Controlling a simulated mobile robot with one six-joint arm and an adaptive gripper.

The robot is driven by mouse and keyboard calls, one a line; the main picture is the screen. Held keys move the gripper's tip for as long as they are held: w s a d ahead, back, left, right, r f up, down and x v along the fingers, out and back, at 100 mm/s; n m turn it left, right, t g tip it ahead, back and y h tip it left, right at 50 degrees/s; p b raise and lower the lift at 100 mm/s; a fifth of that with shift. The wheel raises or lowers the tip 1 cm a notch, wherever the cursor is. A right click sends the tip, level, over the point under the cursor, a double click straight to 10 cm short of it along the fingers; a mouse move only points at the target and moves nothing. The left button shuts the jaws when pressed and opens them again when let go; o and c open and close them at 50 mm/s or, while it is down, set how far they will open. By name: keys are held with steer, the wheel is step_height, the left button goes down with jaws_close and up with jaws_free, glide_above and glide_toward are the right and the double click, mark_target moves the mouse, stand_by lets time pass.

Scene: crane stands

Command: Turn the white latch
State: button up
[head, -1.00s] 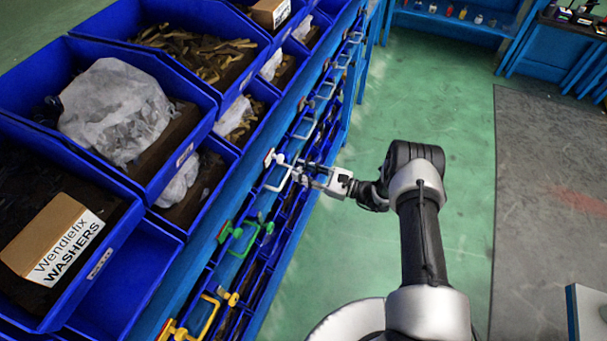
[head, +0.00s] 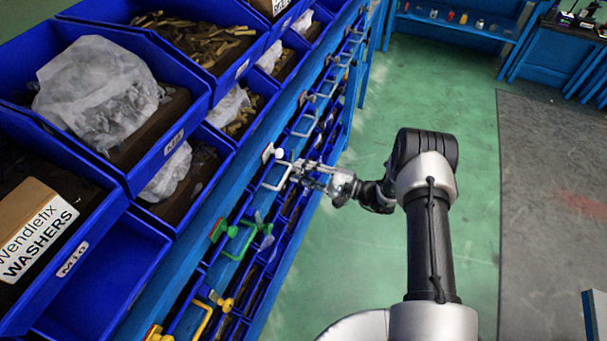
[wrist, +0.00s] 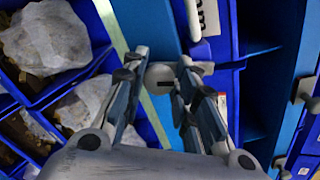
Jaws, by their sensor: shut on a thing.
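The white latch (head: 279,154) is on the blue rack's front rail, by a white pull handle (head: 272,182), in the head view. My gripper (head: 299,170) reaches it from the right. In the wrist view the latch's round white hub (wrist: 160,76) with a dark slot lies between the two fingers of my gripper (wrist: 162,62). A short white arm of the latch shows at the right finger's tip. The fingers are shut on the latch, one on each side. The exact contact is partly hidden by the fingers.
A green latch and handle (head: 240,240) and a yellow handle (head: 203,322) sit nearer on the same rail. Blue bins (head: 150,255) with bagged and loose parts line the rack to the left. Green floor (head: 360,260) is open to the right.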

steer(key=shift+n+b, duration=0.5)
steer(key=shift+n, duration=0.5)
steer(key=o, duration=1)
steer(key=shift+o, duration=0.2)
steer(key=v, duration=1.2)
